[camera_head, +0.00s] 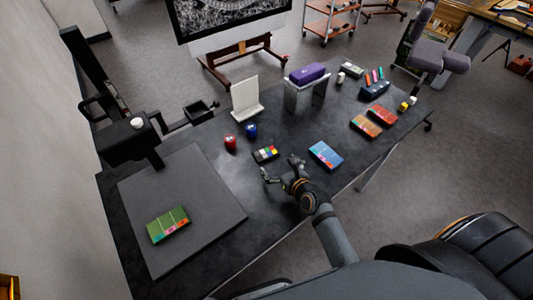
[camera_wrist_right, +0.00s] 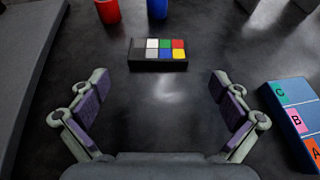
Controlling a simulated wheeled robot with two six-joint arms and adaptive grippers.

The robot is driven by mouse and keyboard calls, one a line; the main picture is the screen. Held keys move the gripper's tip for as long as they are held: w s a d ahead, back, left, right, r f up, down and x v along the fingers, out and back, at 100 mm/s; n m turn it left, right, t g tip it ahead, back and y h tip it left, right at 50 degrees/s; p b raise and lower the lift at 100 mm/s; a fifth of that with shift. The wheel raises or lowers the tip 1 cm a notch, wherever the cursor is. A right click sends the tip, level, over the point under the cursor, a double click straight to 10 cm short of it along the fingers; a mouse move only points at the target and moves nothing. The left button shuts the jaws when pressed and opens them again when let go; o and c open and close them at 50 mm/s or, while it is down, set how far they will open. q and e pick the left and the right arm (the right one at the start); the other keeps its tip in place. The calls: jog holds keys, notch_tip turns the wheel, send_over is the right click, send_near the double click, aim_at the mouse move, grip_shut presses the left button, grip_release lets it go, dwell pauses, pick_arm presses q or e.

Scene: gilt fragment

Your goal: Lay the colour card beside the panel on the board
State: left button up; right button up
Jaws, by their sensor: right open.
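The colour card (camera_head: 266,154), a small dark block with coloured squares, lies on the dark table. In the right wrist view the colour card (camera_wrist_right: 158,54) lies just beyond my fingertips, roughly centred between them. My right gripper (camera_head: 279,167) is open and empty, close to the card on its near side; its spread fingers (camera_wrist_right: 158,80) show in the wrist view. The panel, green with coloured marks along one edge (camera_head: 168,222), lies on the grey board (camera_head: 205,190) at the table's left. The board beside the panel is bare. My left gripper is not in view.
A red pot (camera_head: 230,142) and a blue pot (camera_head: 251,130) stand behind the card. A blue lettered box (camera_head: 326,155) lies to its right. A black stand (camera_head: 130,140) rises behind the board. A white upright holder (camera_head: 246,100) stands farther back.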

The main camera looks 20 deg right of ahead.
aim_at(266, 153)
jog(key=x, duration=0.2)
jog(key=shift+w+a+f, duration=0.15)
jog(key=shift+w+a, duration=0.15)
jog(key=shift+w, duration=0.2)
jog(key=x, duration=0.3)
jog(key=shift+w+f+b, duration=0.3)
jog(key=shift+f+b, duration=0.05)
jog(key=shift+w+f, duration=0.2)
jog(key=shift+w, duration=0.25)
jog(key=shift+s+r, duration=0.1)
jog(key=shift+s, duration=0.1)
jog(key=c, duration=1)
jog(key=shift+s+r+p, duration=0.15)
jog(key=shift+r+p, duration=0.25)
jog(key=shift+r, duration=0.6)
jog(key=shift+s+r+p, duration=0.15)
jog(key=shift+r+p, duration=0.2)
jog(key=shift+r, duration=0.7)
jog(key=shift+c, duration=0.2)
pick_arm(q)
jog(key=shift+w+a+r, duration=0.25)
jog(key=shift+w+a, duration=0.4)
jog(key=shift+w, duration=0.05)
pick_arm(e)
jog(key=w+a+r+v, duration=0.1)
jog(key=r+v, duration=0.2)
jog(key=v, duration=1.2)
jog(key=shift+s, duration=0.3)
